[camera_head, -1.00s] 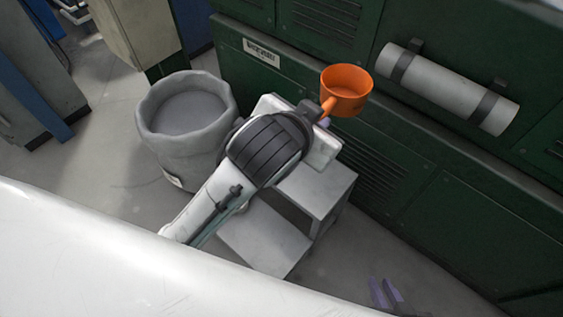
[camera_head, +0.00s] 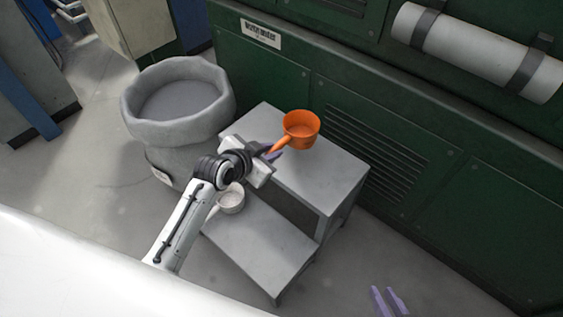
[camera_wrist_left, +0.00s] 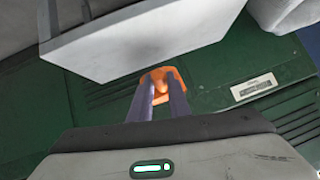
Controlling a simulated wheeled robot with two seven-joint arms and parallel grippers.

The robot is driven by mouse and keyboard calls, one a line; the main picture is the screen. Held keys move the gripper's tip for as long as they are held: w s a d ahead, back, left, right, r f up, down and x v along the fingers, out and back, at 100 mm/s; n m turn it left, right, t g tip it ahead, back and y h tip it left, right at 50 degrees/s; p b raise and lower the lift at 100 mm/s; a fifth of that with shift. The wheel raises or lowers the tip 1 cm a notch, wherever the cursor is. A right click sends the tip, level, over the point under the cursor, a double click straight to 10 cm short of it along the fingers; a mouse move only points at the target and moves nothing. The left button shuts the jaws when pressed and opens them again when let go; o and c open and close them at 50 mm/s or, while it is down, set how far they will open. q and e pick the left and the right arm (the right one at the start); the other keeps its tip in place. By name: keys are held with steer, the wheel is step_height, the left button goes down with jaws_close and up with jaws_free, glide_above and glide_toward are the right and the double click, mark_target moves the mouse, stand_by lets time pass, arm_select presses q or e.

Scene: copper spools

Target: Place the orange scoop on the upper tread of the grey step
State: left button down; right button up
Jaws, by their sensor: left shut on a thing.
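The orange scoop (camera_head: 300,128) appears over the far part of the grey step's upper tread (camera_head: 318,180) in the head view. I cannot tell whether it touches the tread. My left gripper (camera_head: 272,153) is shut on the scoop's handle, at the left side of the upper tread. In the left wrist view the scoop (camera_wrist_left: 164,76) shows just beyond the purple fingers (camera_wrist_left: 158,98), which partly hide it. A grey panel, likely the step (camera_wrist_left: 130,45), is above it in that picture. My right gripper (camera_head: 387,300) is open and empty at the bottom right of the head view.
A large grey bin (camera_head: 180,125) is left of the step. A green cabinet (camera_head: 400,175) with a white roll (camera_head: 478,52) rises behind it. Floor right of the step is clear.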

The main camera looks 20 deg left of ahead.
arm_select(q)
step_height(320, 180, down, 8)
steer(key=b, duration=0.2)
arm_select(e)
steer(key=shift+a+f+m, duration=0.3)
steer(key=shift+a+f, duration=0.05)
steer(key=shift+f, duration=0.1)
arm_select(q)
steer(key=c, duration=1.7)
jaws_free()
steer(key=shift+o, duration=0.2)
